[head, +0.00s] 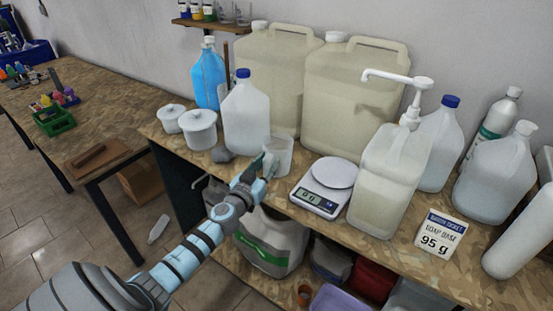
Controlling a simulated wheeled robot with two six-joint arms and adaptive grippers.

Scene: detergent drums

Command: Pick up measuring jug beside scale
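The measuring jug (284,152) is a small translucent, whitish cup standing upright on the bench. It is just left of the scale (334,173), a white kitchen scale with a round plate and a display that seems to read 0 g. My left gripper (266,163) is at the jug's left side, and its fingertips overlap the jug's edge in the picture. Whether the fingers touch or grasp the jug cannot be made out. The jug's lower left part is hidden behind the gripper. My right gripper is not in view.
A white pump container (388,180) stands right of the scale. A blue-capped jug (246,115) and two large beige canisters (352,98) stand behind. White lidded tubs (198,130) are at left. A ticket (441,235) reads soap base 95 g. The scale's plate is empty.

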